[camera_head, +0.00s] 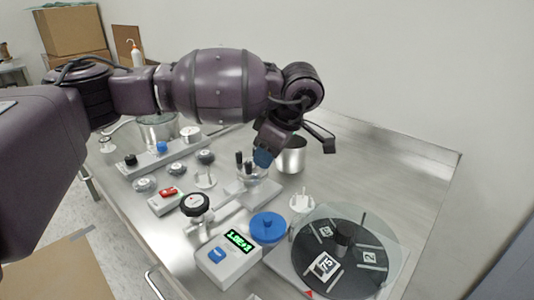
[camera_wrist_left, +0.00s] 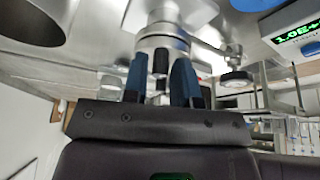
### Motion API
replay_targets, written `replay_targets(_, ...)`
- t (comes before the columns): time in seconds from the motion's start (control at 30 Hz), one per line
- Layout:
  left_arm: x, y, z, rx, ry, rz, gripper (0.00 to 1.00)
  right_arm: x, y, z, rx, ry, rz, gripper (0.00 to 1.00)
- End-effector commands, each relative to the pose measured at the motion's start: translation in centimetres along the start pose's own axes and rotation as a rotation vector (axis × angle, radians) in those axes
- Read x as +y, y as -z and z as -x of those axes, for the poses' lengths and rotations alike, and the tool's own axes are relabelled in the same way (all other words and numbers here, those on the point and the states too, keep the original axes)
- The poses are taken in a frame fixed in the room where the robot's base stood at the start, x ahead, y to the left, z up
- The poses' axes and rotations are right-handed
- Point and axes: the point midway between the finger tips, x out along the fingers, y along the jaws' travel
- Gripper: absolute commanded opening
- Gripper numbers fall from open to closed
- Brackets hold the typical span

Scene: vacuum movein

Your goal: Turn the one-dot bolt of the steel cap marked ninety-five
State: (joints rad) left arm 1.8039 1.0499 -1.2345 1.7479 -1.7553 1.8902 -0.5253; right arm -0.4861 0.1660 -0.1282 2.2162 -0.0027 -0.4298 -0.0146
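My left gripper (camera_head: 264,152) comes down over a small steel fitting with upright black-topped bolts (camera_head: 248,168) at the middle of the bench. In the left wrist view its two blue fingers (camera_wrist_left: 160,82) stand apart, with one black bolt (camera_wrist_left: 160,62) between them and a gap showing beside it. The silver steel cap (camera_wrist_left: 162,38) is just beyond the fingertips. No ninety-five mark or dots can be read, so I cannot tell which bolt this is. My arm and gripper hide part of the fitting. My right gripper is not in view.
A steel cup (camera_head: 291,157) stands right behind the gripper. A black turntable (camera_head: 345,262) with number tags and a clear cover is at front right. A gauge with a green display (camera_head: 238,240), a blue lid (camera_head: 268,227) and a black handwheel (camera_head: 195,204) stand in front.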

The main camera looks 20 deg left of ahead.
Motion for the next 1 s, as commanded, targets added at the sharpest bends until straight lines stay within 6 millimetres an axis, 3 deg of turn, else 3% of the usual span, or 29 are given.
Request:
replay_targets(0.17,0.0,0.1,1.1,0.000,-0.003,0.002,0.26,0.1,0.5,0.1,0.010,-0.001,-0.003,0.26)
replay_targets(0.5,-0.1,0.1,7.3,-0.001,-0.007,0.002,0.26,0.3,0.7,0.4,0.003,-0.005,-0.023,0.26)
replay_targets(0.7,0.0,0.1,9.9,0.000,-0.005,0.001,0.26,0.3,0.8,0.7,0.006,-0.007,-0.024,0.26)
replay_targets(1.0,0.0,0.0,10.8,0.000,0.000,-0.001,0.26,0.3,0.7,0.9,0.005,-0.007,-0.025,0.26)
